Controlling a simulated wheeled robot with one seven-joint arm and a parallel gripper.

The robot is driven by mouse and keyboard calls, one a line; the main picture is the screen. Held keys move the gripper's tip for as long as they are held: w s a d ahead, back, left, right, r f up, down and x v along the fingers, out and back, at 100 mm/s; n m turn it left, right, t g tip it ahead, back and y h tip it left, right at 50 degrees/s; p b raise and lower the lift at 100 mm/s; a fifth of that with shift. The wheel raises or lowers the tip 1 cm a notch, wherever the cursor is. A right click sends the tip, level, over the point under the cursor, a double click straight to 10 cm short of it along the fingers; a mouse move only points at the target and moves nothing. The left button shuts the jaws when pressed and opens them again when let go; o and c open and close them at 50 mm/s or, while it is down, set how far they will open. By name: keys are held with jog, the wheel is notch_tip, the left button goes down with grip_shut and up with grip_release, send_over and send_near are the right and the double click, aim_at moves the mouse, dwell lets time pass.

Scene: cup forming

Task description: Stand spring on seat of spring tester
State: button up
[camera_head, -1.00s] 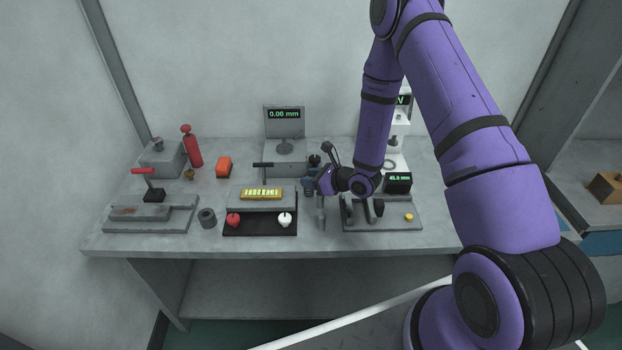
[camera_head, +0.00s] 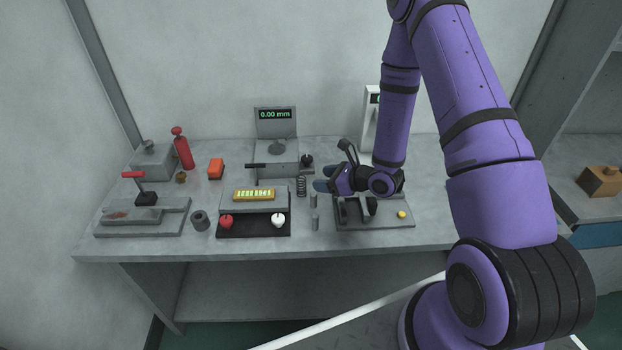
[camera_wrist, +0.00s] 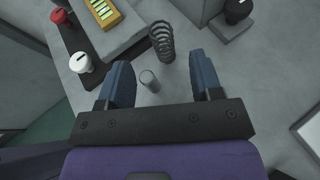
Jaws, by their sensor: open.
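A dark coil spring (camera_head: 301,186) stands upright on the bench, right of the block with the yellow gauge. In the wrist view the spring (camera_wrist: 162,42) is ahead of my open fingers and not between them. My gripper (camera_head: 325,181) is open and empty, just right of the spring in the head view. The wrist view shows both blue fingers (camera_wrist: 163,77) spread wide.
Small grey pins (camera_head: 314,200) stand close to the spring; one pin (camera_wrist: 149,80) shows between and beyond my fingers. A grey fixture plate (camera_head: 395,219) lies under my wrist. A height gauge (camera_head: 277,145) reading 0.00 mm stands behind.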

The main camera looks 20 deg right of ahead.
jog(key=s+a+r+n+g+y, duration=0.1)
jog(key=s+a+r+n+g, duration=0.15)
jog(key=s+r+n, duration=0.4)
jog(key=s+a+r+n+g+y, duration=0.1)
jog(key=a+r+n+g, duration=0.15)
jog(key=r, duration=0.75)
jog(key=s+a+r+n+g+y, duration=0.1)
jog(key=s+r+n+g, duration=0.2)
jog(key=r+n, duration=0.35)
jog(key=s+d+r+n+t+h, duration=0.1)
jog(key=s+d+r+n+h, duration=0.2)
jog(key=s+r+n+h, duration=0.2)
jog(key=s+d+r+n+t+h, duration=0.1)
jog(key=s+d+r+n+h, duration=0.3)
jog(key=s+r, duration=0.8)
jog(key=s+n+h, duration=0.1)
jog(key=n+h, duration=0.1)
jog(key=shift+s+d+n+t+h, duration=0.15)
jog(key=shift+d+n+t+h, duration=0.05)
jog(key=shift+n+t+h, duration=0.15)
jog(key=shift+o, duration=0.6)
jog(key=shift+s+d+r+h, duration=0.3)
jog(key=shift+d+r, duration=0.1)
jog(key=shift+r, duration=0.1)
